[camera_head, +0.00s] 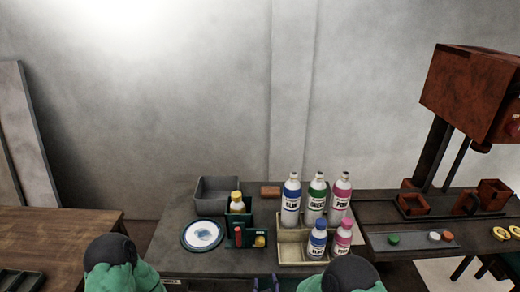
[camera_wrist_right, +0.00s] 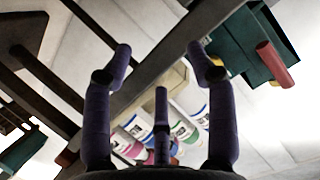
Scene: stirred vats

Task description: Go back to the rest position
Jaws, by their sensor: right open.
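My right gripper (camera_head: 266,284) shows only as purple finger ends at the bottom edge of the head view, in front of the table. In the right wrist view its purple fingers (camera_wrist_right: 159,60) are spread wide with nothing between them. Beyond them, apart from the fingers, are the bottles and a cream tray. My two green arms with dark joints show at the bottom of the head view. My left gripper is not in view.
On the grey table (camera_head: 180,250) stand a cream tray (camera_head: 308,262) with several labelled bottles, a grey bin (camera_head: 217,192), a white-blue plate (camera_head: 202,234) and a dark green caddy (camera_head: 262,222). A rusty machine (camera_head: 470,90) stands right; a wooden table (camera_head: 60,222) stands left.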

